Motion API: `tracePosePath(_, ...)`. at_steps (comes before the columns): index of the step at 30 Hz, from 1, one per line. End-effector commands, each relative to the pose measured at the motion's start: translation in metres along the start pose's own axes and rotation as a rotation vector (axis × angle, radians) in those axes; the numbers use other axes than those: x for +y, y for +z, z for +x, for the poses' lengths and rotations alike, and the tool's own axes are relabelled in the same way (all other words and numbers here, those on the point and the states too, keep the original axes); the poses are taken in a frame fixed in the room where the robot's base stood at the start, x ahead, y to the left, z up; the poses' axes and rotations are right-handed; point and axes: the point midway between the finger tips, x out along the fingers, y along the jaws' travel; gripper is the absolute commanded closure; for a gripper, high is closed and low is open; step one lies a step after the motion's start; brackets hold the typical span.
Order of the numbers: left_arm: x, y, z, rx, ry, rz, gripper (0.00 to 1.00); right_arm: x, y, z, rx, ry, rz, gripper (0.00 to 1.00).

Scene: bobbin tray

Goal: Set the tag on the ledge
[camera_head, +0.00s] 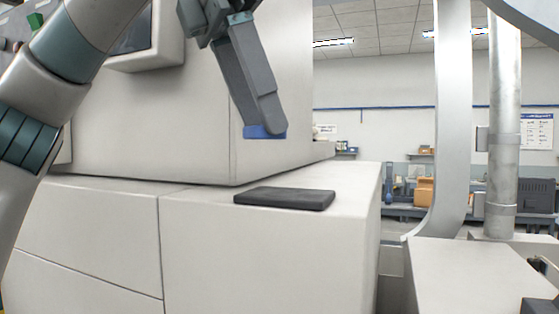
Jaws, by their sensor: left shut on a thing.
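My left gripper (262,118) points downward in the upper middle, its grey fingers shut on a small blue piece, which I take to be the tag (265,132). Only a thin blue strip of the tag shows below the fingertips; the rest is hidden by them. The tag is in the air, above and a little left of a flat black pad (284,198). The pad lies on the pale ledge (352,180), the top of the lower cabinet. My right gripper is not in view.
The tall pale machine housing (150,125) rises behind and left of the ledge, close to my left gripper. A small screen unit (150,50) juts from it at the upper left. A metal post (503,130) and a curved pale frame (452,120) stand on the right.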

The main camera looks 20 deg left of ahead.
Motion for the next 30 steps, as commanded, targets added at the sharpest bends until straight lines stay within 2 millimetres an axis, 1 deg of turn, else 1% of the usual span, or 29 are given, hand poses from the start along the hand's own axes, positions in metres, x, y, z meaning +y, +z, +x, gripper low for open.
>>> tracePosePath(1, 0.005, 0.005, 0.007, 0.003, -0.004, 0.000, 0.77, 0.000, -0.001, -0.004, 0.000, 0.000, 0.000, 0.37)
tracePosePath(6, 0.019, 0.018, 0.028, 0.003, -0.003, 0.001, 0.77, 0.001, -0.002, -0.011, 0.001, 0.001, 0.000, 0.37)
tracePosePath(10, 0.027, 0.024, 0.039, 0.002, -0.002, 0.000, 0.77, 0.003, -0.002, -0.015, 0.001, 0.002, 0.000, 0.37)
tracePosePath(15, 0.030, 0.026, 0.044, -0.001, 0.000, 0.000, 0.77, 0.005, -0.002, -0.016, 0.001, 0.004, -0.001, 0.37)
tracePosePath(25, 0.030, 0.026, 0.045, 0.000, 0.000, 0.000, 0.77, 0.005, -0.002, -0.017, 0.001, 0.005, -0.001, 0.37)
tracePosePath(30, 0.031, 0.021, 0.056, 0.001, 0.000, 0.000, 0.77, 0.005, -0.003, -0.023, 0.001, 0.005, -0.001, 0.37)
